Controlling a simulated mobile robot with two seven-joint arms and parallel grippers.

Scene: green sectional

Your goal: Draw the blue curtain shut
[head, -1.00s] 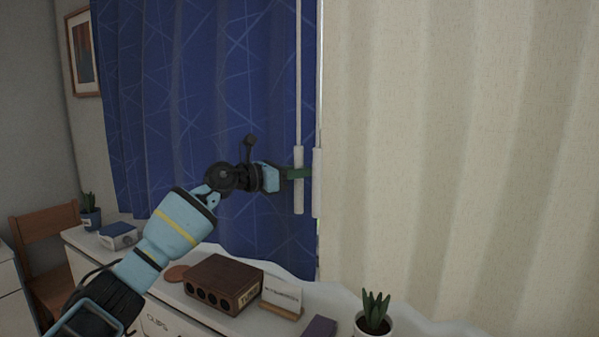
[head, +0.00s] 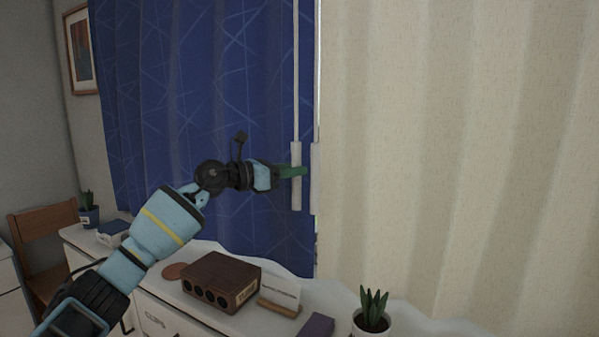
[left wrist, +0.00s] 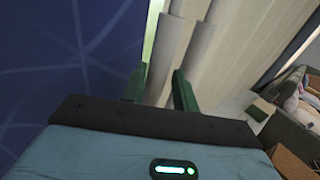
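The blue curtain (head: 200,110) with thin pale lines hangs over the left part of the window and fills the left of the left wrist view (left wrist: 50,50). Its right edge is close to the cream curtain (head: 450,130), with a thin bright gap between. A white pull wand (head: 296,190) hangs at the blue edge; a second wand (head: 316,185) hangs beside it. My left gripper (head: 298,171) is at the first wand's handle. Its green fingers are apart, with that handle (left wrist: 165,50) showing between them; contact is unclear. My right gripper is out of view.
A white dresser (head: 215,318) stands below the curtains. On it are a brown box (head: 215,275), a card holder (head: 280,292), a purple block (head: 315,326) and a potted plant (head: 373,312). A wooden chair (head: 45,235) stands at the left.

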